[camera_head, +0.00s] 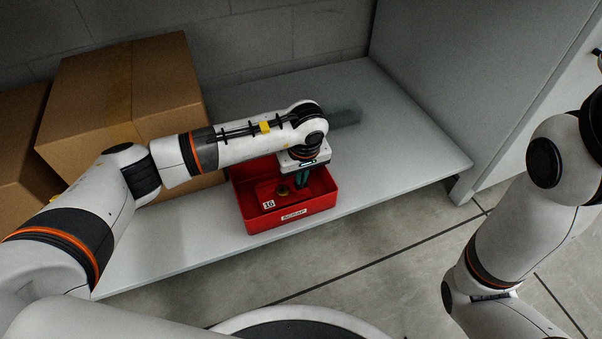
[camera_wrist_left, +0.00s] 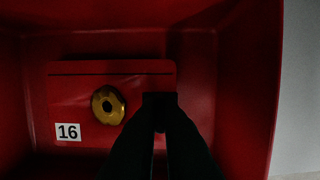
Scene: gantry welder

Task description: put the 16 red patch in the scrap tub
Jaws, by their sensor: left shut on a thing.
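The red patch (camera_head: 266,191) with a white "16" label is inside the red scrap tub (camera_head: 262,226), between its walls. In the left wrist view the patch (camera_wrist_left: 85,87) shows its label at the left and a gold ring near the middle. My left gripper (camera_head: 302,182) points down into the tub (camera_wrist_left: 245,110). In the left wrist view its dark fingers (camera_wrist_left: 160,100) are shut on the patch's right edge. I cannot tell whether the patch touches the tub's floor. My right gripper is outside the views; only its arm shows at the right.
The tub stands near the front edge of a grey shelf (camera_head: 400,140). Cardboard boxes (camera_head: 120,95) stand at the left, beside the tub and under my left arm. A grey panel (camera_head: 470,70) closes the right side. Shelf to the right of the tub is clear.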

